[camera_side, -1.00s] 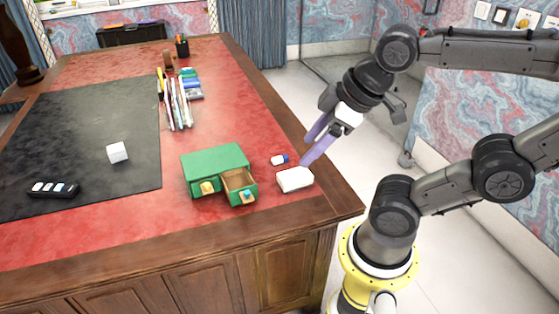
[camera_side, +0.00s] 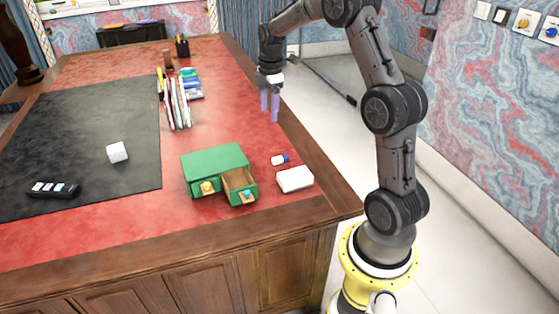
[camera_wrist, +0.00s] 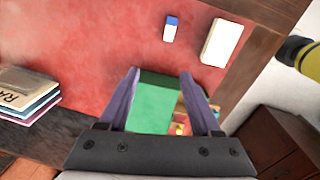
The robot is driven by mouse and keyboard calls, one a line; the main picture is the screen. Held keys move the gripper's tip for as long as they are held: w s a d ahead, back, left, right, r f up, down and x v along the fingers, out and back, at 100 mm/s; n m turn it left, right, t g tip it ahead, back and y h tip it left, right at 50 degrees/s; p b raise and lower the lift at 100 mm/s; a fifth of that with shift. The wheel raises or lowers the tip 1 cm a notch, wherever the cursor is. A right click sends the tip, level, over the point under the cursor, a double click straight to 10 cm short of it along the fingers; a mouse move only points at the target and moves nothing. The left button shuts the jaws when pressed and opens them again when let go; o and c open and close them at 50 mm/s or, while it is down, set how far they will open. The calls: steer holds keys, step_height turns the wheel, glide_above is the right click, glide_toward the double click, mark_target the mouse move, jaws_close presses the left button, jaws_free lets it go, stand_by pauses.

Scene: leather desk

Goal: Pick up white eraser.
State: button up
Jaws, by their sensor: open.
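A small white eraser with a blue end (camera_side: 279,160) lies on the red desk top near its right edge; it also shows at the upper middle of the wrist view (camera_wrist: 170,29). A larger plain white block (camera_side: 295,179) lies beside it, nearer the front corner, and also appears in the wrist view (camera_wrist: 222,43). My gripper (camera_side: 269,109) hangs above the right side of the desk, fingers down, behind the eraser in the side view. In the wrist view my gripper (camera_wrist: 160,75) is open with nothing held, and the eraser is beyond its fingertips.
A green drawer box (camera_side: 214,166), one drawer pulled out, stands left of the eraser. Upright books (camera_side: 179,104) stand farther back. A white cube (camera_side: 117,152) and a black tray (camera_side: 53,189) are on the dark mat. The red surface behind the eraser is clear.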

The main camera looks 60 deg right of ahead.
steer(key=m, duration=0.1)
glide_above(281, 157)
step_height(281, 157, down, 5)
steer(key=shift+g+y, duration=0.3)
steer(key=shift+g, duration=0.1)
step_height(281, 157, down, 8)
steer(key=shift+s+a+r, duration=0.1)
steer(key=shift+s, duration=0.05)
steer(key=shift+f, duration=2.9)
steer(key=shift+c, duration=0.2)
jaws_close()
